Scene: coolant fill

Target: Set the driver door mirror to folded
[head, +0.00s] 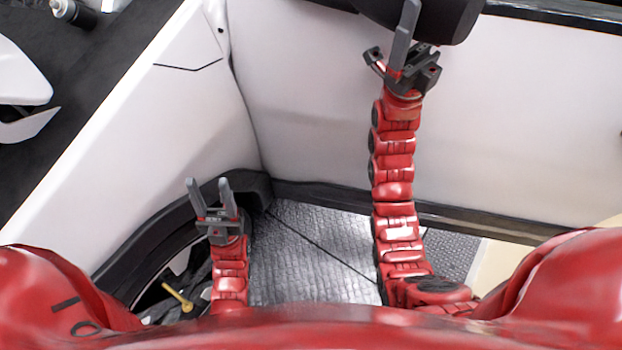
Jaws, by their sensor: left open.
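The driver door mirror (452,18) shows as a dark rounded housing at the top of the head view, cut off by the picture edge. It stands out from the white car door (520,110). Whether it is folded or out cannot be told. My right gripper (404,28) is right by the mirror's left side, with a grey finger pointing up along the housing. Contact is unclear, and I cannot make out both its fingers. My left gripper (210,188) is open and empty, low over the wheel arch, well away from the mirror.
A white front fender (150,130) runs along the left, beside the dark engine bay (95,75). A black wheel-arch trim (150,235) and a wheel (170,285) lie below it. Grey metallic floor (300,260) shows between my arms.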

